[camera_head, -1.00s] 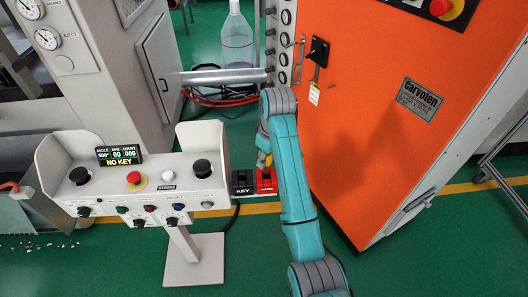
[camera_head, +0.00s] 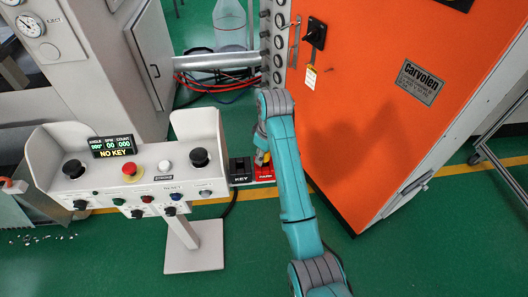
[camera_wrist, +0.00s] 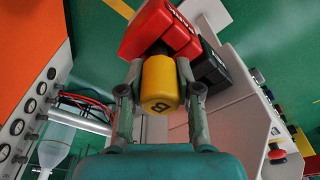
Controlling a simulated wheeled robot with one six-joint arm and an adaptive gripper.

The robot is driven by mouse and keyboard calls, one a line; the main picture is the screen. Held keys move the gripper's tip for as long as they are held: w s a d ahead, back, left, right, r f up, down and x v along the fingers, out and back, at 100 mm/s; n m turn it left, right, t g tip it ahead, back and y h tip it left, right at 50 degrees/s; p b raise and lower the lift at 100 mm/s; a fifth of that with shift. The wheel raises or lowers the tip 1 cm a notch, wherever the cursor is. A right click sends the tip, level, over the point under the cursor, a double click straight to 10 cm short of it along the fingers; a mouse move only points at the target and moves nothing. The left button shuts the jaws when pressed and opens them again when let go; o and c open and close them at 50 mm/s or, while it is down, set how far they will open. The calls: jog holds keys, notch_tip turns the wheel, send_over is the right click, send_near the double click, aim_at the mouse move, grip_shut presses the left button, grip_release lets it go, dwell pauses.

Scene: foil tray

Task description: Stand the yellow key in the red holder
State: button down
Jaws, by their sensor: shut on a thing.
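The yellow key (camera_wrist: 160,86) has a rounded yellow head with a dark mark on its end. My gripper (camera_wrist: 160,68) is shut on this head, one finger on each side. The red holder (camera_wrist: 158,34) lies right beyond the key in the wrist view, with a dark part between them. The key's lower part is hidden, so I cannot tell how far it sits in the holder. In the head view the red holder (camera_head: 265,175) is at the right end of the console, with a bit of the yellow key (camera_head: 262,158) just above it, partly behind my arm.
A black holder marked KEY (camera_head: 241,171) stands directly left of the red one. The grey console (camera_head: 140,190) with buttons and a NO KEY display (camera_head: 112,146) is further left. An orange cabinet (camera_head: 380,120) stands close on the right. A pipe and hoses lie behind.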

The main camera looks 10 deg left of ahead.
jog(key=shift+f, duration=0.1)
jog(key=c, duration=0.7)
grip_release()
